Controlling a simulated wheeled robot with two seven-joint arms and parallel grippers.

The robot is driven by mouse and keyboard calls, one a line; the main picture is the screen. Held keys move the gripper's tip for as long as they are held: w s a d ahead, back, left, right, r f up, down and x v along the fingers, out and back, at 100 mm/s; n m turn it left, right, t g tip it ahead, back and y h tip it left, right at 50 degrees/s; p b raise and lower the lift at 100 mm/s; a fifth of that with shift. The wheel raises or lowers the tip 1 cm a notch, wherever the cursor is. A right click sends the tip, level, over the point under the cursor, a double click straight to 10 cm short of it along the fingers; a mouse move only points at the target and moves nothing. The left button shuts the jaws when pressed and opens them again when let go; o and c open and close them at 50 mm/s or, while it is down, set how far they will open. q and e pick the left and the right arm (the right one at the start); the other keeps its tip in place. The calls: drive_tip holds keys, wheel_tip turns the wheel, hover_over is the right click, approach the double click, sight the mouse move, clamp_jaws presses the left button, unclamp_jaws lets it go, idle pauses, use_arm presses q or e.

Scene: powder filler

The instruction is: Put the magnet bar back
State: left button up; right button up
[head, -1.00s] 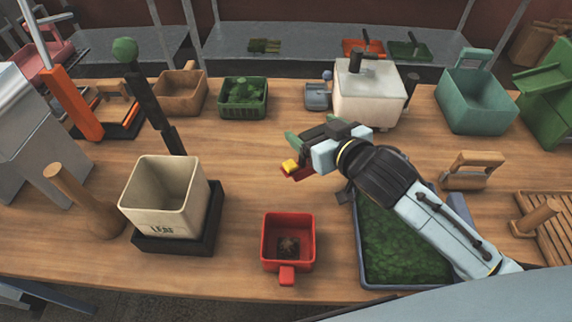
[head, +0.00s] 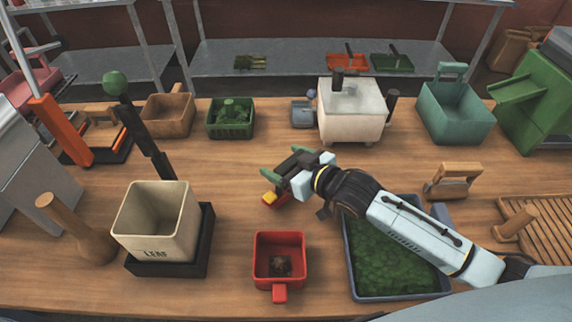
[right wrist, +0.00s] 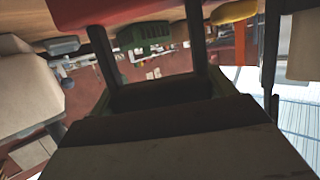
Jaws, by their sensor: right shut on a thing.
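The magnet bar, a small red piece with a yellow part, is in my right gripper (head: 279,186), which is shut on it. In the head view the bar (head: 275,200) shows just below the green-tipped fingers, above or near the wooden table; I cannot tell whether it touches. In the right wrist view, a red body (right wrist: 110,10) and a yellow part (right wrist: 234,12) show at the top edge beyond the dark fingers. The fingers hide part of the bar. My left gripper is not in view.
A red square pan (head: 280,280) with dark bits inside stands nearer. A cream bin (head: 152,225) on a black base stands left. A moss-filled tray (head: 395,262) lies under my right arm. A white lidded box (head: 350,115) stands behind. Bare table surrounds the bar.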

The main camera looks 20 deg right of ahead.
drive_tip(key=shift+f, duration=0.35)
drive_tip(key=shift+f, duration=0.2)
drive_tip(key=o, duration=1.1)
drive_tip(key=shift+o, duration=0.2)
drive_tip(key=shift+r, duration=0.15)
drive_tip(key=v, duration=1.2)
